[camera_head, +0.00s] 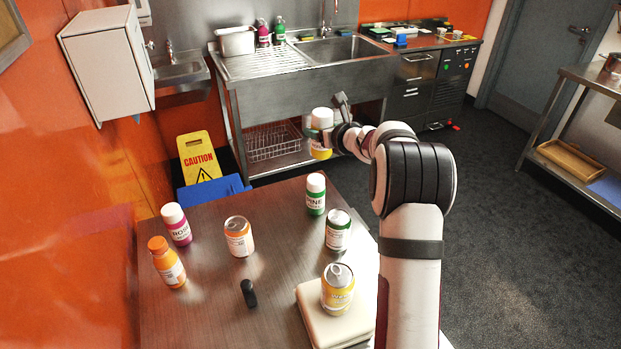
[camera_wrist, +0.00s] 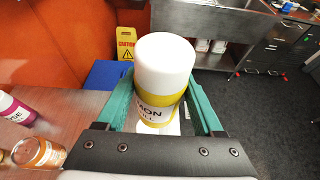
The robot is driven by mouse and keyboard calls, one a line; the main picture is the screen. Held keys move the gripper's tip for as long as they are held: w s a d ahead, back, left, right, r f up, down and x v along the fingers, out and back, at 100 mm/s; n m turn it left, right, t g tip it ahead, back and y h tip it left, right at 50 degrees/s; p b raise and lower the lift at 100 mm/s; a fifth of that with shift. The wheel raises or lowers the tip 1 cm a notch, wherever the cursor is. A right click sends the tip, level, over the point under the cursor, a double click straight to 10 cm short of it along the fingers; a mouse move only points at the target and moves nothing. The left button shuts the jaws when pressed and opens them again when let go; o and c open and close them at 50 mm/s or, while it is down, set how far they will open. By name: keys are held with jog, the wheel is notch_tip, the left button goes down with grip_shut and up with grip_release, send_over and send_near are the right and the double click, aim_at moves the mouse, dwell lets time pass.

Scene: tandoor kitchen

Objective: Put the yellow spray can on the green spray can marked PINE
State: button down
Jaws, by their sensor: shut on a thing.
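My gripper (camera_head: 328,136) is shut on the yellow spray can (camera_head: 321,152), which is upright, with a white cap and a label partly reading "MON". In the wrist view, the can (camera_wrist: 153,108) stands between my gripper's two teal fingers (camera_wrist: 160,112). The green spray can marked PINE (camera_head: 315,203) stands upright with a white cap near the table's far edge. In the head view, the yellow can shows above it with a gap between them; I cannot tell how well they line up.
A yellow tin (camera_head: 337,293) sits on a cream board (camera_head: 318,327). A small black object (camera_head: 249,293) lies nearby.

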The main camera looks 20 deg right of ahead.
aim_at(316, 157)
jog(key=s+d+r, duration=0.3)
jog(key=s+d, duration=0.3)
jog(key=s, duration=0.2)
jog(key=w+a+f, duration=0.4)
jog(key=w, duration=0.1)
jog(key=w+a+f, duration=0.2)
jog(key=w+a, duration=0.1)
jog(key=shift+f, duration=0.3)
jog(key=f, duration=0.4)
jog(key=shift+w+a+f, duration=0.1)
jog(key=shift+w+a, duration=0.05)
jog(key=shift+w, duration=0.05)
jog(key=shift+f, duration=0.1)
grip_release()
jog(key=shift+f, duration=0.1)
